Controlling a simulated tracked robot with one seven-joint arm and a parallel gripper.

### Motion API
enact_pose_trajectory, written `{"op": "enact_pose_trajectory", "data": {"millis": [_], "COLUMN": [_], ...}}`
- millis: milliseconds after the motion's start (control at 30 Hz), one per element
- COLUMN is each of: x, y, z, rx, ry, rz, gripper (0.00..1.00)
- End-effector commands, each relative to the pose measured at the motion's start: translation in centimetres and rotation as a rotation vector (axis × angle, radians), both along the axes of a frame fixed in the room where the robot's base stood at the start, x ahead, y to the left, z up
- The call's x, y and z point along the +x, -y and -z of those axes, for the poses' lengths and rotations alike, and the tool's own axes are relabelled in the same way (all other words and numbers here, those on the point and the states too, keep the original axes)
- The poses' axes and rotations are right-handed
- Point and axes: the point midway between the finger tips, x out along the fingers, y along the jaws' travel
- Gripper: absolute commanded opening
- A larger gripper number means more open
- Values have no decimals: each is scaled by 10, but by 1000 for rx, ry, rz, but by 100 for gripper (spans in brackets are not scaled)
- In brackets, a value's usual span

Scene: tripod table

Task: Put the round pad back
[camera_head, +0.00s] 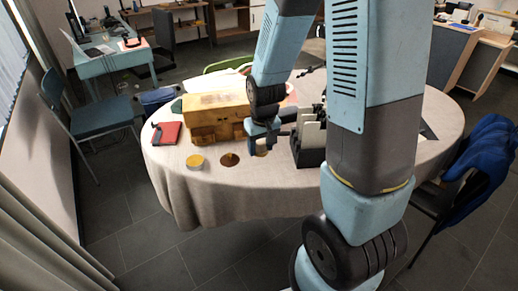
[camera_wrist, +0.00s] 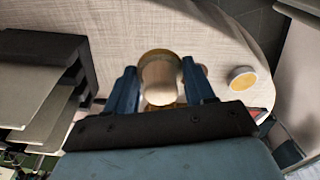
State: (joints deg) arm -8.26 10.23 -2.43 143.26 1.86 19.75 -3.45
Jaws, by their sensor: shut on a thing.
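My gripper (camera_wrist: 161,88) is shut on a rounded, pale tan thing with an ochre-brown edge, which looks like the round pad (camera_wrist: 160,78). It sits between the two blue fingers. In the head view the held pad (camera_head: 262,148) shows as a small tan patch under my gripper, over the table's front part; I cannot tell whether it touches the cloth. To its left a flat brown disc (camera_head: 229,160) lies on the cloth, mostly hidden by a finger in the wrist view. Further left lies a yellow disc with a pale rim (camera_head: 195,161), also in the wrist view (camera_wrist: 242,79).
The round table (camera_head: 180,186) has a pale cloth. A yellow-brown wooden box (camera_head: 212,115) and a red book (camera_head: 166,133) stand left of my gripper. A dark rack with pale sheets (camera_head: 307,145) stands close on its right.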

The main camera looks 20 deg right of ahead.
Motion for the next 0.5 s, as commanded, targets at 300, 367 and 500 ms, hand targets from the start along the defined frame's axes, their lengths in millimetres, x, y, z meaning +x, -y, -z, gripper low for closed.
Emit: {"op": "enact_pose_trajectory", "data": {"millis": [300, 367, 500], "x": [49, 59, 82], "y": [15, 19, 28], "z": [25, 30, 43], "rx": [-1, -1, 0], "ry": [-3, -3, -3], "rz": [-10, -10, -11], "gripper": [25, 25, 25]}}
